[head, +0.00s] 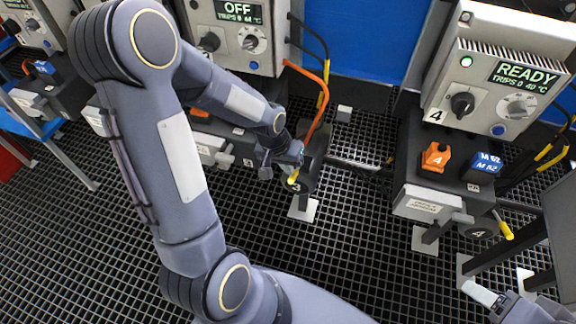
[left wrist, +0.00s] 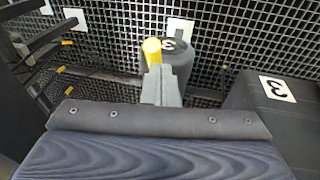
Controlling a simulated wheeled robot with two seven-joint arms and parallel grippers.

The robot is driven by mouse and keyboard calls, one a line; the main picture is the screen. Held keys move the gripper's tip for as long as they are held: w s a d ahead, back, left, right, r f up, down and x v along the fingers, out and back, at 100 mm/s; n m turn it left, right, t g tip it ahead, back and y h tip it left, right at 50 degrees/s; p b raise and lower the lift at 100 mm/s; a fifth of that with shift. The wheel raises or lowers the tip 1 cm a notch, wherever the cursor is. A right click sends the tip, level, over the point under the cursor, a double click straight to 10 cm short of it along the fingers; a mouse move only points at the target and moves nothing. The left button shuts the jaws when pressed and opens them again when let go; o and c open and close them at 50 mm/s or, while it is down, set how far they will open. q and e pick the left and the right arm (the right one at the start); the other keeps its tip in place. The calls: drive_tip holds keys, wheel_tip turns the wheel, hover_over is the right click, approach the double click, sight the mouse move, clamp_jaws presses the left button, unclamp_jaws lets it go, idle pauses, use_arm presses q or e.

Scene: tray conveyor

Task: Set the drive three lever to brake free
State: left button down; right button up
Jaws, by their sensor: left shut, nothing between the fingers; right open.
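Drive three's yellow-tipped lever (head: 292,178) sits at the end of the dark motor marked 3 (head: 310,170), partly hidden by my left gripper. My right gripper (head: 482,292) is at the lower right, only partly in view, open and away from drive three.
The control box above drive three (head: 238,35) reads OFF. On the right, the drive four box (head: 500,75) reads READY, above an orange lock (head: 436,157) and drive four's yellow lever (head: 503,226). An orange cable (head: 322,100) rises behind my left gripper. The grid floor (head: 330,255) between the drives is clear.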

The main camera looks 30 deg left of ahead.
use_arm(q)
drive_tip(key=s+f+b, duration=0.1)
drive_tip(key=b, duration=0.1)
drive_tip(key=s+f+t+b, duration=0.1)
drive_tip(key=f+b, duration=0.1)
drive_tip(key=b, duration=0.1)
drive_tip(key=s+f+t+b, duration=0.1)
drive_tip(key=f+b, duration=0.1)
drive_tip(key=b, duration=0.1)
drive_tip(key=shift+d+y, duration=0.3)
drive_tip(key=shift+d, duration=0.05)
drive_tip(key=shift+r+p, duration=0.5)
drive_tip(key=shift+r, duration=0.25)
drive_tip(key=shift+r, duration=0.1)
